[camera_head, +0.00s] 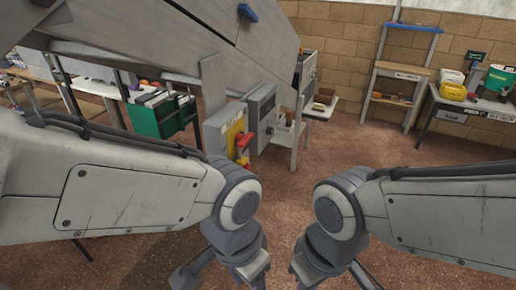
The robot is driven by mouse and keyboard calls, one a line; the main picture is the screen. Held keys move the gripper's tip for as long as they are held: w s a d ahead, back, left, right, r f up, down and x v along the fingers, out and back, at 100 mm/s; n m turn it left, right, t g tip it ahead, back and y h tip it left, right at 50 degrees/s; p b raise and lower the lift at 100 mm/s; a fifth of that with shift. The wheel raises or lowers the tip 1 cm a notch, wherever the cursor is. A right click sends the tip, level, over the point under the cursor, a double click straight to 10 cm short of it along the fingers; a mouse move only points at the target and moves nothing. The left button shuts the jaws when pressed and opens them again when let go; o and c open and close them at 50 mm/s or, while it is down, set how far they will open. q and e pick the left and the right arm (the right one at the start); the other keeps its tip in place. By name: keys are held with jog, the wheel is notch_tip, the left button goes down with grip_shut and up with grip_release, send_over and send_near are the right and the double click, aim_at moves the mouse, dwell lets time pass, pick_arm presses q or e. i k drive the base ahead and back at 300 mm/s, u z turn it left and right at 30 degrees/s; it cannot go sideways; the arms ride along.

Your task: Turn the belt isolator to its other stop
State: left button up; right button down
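The belt isolator (227,131) looks to be the light grey box with a yellow plate, left of centre in the head view. A red handle (243,142) sticks out at its right side. The writing on the plate is too small to read. My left arm passes just below the box, and its lower part is hidden. My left gripper (222,277) is low at the bottom edge, below the box and clear of the handle. My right gripper (335,274) is at the bottom edge, further right. The fingertips of both are cut off or unclear.
A darker grey box (262,115) is mounted right beside the isolator. A large sloping grey metal structure (180,35) hangs over both. A green crate (160,115) stands behind at left. A shelf rack (398,85) and a bench (475,108) stand at the right. The red-brown floor (350,150) between is clear.

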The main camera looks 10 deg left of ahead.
aim_at(242, 140)
jog(key=z, duration=0.5)
jog(key=i, duration=1)
jog(key=u, duration=0.05)
